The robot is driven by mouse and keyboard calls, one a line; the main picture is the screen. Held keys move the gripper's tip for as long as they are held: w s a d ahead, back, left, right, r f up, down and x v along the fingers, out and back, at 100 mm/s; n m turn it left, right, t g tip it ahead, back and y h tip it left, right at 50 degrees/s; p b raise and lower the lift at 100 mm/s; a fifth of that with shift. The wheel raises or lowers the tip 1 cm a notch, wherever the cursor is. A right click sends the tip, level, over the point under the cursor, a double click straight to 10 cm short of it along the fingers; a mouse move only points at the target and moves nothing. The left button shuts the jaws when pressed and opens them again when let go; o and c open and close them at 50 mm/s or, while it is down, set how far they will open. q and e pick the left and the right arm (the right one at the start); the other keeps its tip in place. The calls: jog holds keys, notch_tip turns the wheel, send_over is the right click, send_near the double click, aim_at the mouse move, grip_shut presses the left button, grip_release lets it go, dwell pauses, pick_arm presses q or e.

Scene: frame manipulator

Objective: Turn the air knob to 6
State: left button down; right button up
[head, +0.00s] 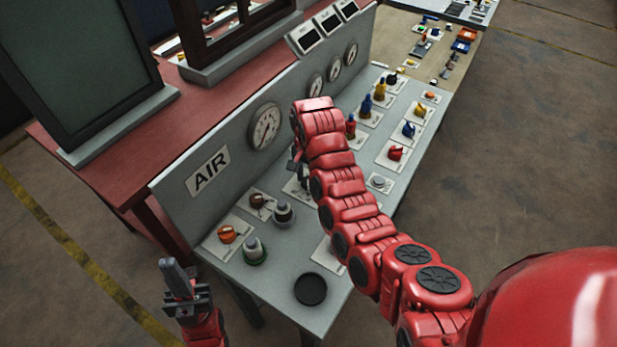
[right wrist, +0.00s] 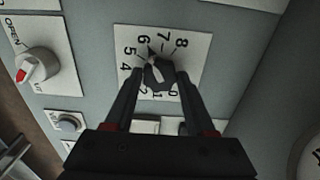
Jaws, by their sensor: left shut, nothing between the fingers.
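My left gripper (head: 177,278) is shut and empty, off the panel's near left side.
The grey panel (head: 325,262) bears an AIR label (head: 208,171), a gauge (head: 264,127), an orange knob (head: 227,234) and grey-capped knobs. In the right wrist view an OPEN-marked knob (right wrist: 38,66) is left of the dial. A black disc (head: 310,289) lies near the front edge.

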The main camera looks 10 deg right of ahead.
jog(key=o, duration=0.4)
jog(key=shift+f, duration=0.15)
jog(key=shift+o, duration=0.2)
jog(key=shift+r+p, duration=0.4)
jog(key=shift+r, duration=0.2)
notch_tip(320, 180, up, 6)
jog(key=p, duration=0.2)
jog(key=shift+d+p, duration=0.1)
jog(key=shift+p, duration=0.3)
notch_tip(320, 180, up, 10)
jog(key=shift+r, duration=0.15)
